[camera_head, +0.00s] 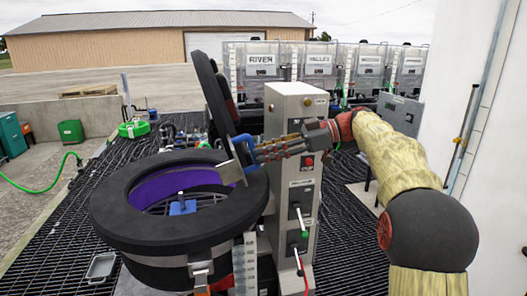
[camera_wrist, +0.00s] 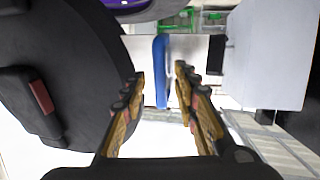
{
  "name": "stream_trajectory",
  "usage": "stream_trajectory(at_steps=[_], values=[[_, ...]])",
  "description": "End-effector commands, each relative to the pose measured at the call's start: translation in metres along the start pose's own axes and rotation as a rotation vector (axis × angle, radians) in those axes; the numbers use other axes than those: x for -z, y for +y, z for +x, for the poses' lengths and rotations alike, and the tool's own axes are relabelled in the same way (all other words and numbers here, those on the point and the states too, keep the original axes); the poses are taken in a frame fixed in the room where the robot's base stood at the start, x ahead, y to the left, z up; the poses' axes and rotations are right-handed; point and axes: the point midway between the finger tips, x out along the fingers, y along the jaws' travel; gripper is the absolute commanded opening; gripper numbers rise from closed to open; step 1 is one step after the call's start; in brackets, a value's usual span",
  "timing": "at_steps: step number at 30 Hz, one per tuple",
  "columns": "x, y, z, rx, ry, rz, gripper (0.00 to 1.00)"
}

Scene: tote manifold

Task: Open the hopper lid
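The hopper (camera_head: 110,215) has a thick black ring rim and a purple inside, and its mouth is uncovered. The black round hopper lid (camera_head: 213,98) stands nearly upright behind the rim, tilted back. In the wrist view the lid (camera_wrist: 75,45) fills the left side, with a dark handle block and red patch (camera_wrist: 40,98) on its face. My gripper (camera_head: 252,152) is just right of the lid, above the rim's right back edge. The lid's hinge is hidden.
A grey control column (camera_head: 290,110) with switches stands close behind and right of my gripper. A blue piece (camera_head: 183,208) sits inside the hopper. Several clear totes (camera_head: 262,65) line the back. A white wall (camera_head: 495,200) bounds the right. Grating (camera_head: 50,240) covers the floor.

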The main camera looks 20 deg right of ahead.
Motion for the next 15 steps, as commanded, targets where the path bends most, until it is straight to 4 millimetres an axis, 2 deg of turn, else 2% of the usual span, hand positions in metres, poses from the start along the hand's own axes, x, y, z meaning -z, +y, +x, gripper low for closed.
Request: stream_trajectory(at_steps=[9,15], values=[[-0.002,0.002,-0.061,-0.005,-0.001,0.001,0.3],[-0.001,0.001,-0.095,-0.004,-0.001,0.0,0.3]])
